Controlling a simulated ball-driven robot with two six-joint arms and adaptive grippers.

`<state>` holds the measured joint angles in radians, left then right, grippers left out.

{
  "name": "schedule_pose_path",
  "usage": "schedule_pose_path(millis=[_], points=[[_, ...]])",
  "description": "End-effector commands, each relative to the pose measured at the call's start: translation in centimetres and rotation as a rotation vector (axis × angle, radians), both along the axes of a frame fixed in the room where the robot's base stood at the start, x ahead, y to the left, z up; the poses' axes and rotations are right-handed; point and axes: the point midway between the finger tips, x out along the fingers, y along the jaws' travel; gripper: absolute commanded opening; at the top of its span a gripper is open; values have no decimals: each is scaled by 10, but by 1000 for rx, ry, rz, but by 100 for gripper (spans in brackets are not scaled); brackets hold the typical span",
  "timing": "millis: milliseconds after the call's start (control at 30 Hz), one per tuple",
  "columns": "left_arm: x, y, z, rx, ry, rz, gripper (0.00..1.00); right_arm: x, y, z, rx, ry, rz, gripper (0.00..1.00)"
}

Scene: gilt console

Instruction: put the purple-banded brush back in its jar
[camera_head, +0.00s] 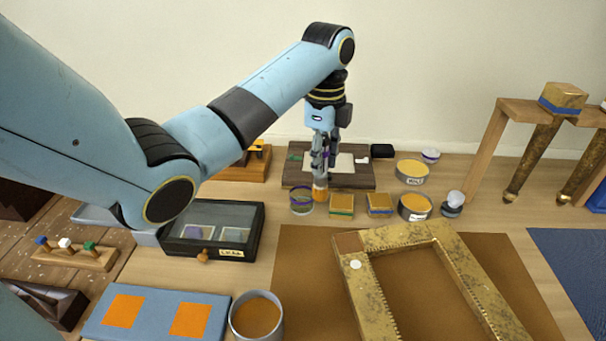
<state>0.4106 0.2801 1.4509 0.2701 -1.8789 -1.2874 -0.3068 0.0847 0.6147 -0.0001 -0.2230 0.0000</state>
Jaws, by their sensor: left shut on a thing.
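My left gripper (321,168) points straight down over the back of the table and is shut on a slim upright thing, apparently the brush (320,192). Only its orange lower end shows clearly below the fingers; the fingers hide most of the rest, and I cannot make out its band. A round jar (301,203) with a purple band stands just left of this orange end. The brush end overlaps the jar's right side in the picture; I cannot tell whether they touch. My right gripper is not in view.
Gold blocks with a green band (342,206) and a blue band (380,205) stand right of the brush. A dark wooden board (355,183) lies behind. A gilt frame (381,239) lies on a brown mat (292,262) in front. A glass-lidded case (233,216) is at left.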

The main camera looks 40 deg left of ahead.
Motion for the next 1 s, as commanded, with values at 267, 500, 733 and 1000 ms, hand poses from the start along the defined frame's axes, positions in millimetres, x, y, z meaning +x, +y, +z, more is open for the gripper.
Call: schedule_pose_path(millis=[267, 500, 733, 1000], points=[[8, 56, -33, -1, 0, 1, 0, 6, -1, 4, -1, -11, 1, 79], [9, 64, -53, -3, 1, 0, 0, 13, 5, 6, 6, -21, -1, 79], [9, 65, -79, 0, -1, -2, 0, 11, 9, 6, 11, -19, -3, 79], [9, 64, -80, 0, -2, -2, 0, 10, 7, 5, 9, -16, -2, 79]])
